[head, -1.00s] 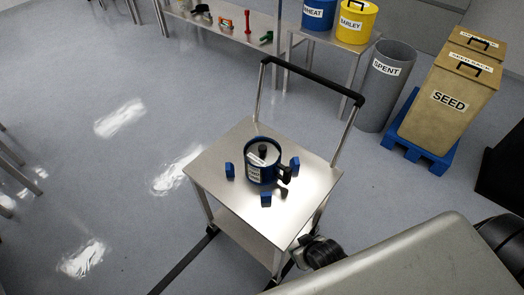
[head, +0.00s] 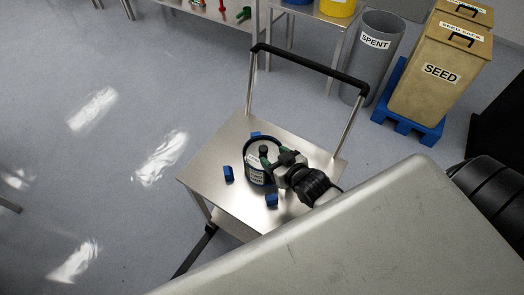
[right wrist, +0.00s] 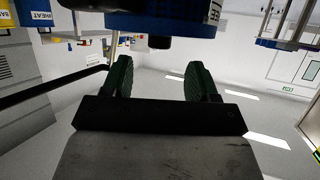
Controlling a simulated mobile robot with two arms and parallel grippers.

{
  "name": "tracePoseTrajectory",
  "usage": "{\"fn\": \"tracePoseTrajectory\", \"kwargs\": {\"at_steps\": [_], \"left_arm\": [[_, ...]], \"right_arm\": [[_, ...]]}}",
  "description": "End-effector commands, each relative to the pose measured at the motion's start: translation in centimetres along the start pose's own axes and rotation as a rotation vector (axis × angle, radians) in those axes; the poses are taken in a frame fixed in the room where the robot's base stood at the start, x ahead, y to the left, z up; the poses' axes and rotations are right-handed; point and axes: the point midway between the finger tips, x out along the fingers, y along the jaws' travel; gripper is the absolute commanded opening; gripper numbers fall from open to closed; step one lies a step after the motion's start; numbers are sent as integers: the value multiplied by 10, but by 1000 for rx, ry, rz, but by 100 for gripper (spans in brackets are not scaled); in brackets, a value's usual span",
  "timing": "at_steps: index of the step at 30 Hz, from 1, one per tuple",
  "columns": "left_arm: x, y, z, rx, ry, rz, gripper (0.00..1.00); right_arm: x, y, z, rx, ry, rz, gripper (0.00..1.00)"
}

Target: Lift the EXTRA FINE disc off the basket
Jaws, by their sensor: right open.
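A dark blue round basket (head: 250,177) stands on the steel cart, with a white label on its side too small to read. A pale disc with a black knob (head: 264,149) shows at its top, and its lettering cannot be read. My right gripper (head: 272,161) is at the right side of the basket, its green fingers open near the knob and hiding part of the disc. In the right wrist view the open fingers (right wrist: 160,80) have nothing between them. A blue body (right wrist: 150,22) and a short black piece are above them. My left gripper is not in view.
The steel cart (head: 208,180) has a black push handle (head: 310,66) at the back. Blue blocks (head: 228,173) stand around the basket. Behind are a grey SPENT bin (head: 373,60) and a SEED box (head: 435,75) on a blue pallet.

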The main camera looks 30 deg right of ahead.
Motion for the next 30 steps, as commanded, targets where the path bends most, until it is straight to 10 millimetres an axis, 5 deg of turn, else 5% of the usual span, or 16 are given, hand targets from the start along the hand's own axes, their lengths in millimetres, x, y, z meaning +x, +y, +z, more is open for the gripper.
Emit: {"fn": "tracePoseTrajectory", "kwargs": {"at_steps": [5,15,24,30], "left_arm": [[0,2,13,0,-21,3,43],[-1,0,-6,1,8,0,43],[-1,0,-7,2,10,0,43],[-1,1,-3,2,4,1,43]], "right_arm": [[15,0,-1,0,0,0,59],[59,1,1,-1,0,0,59],[64,0,1,-1,-1,-1,59],[64,1,1,-1,-2,0,30]]}}
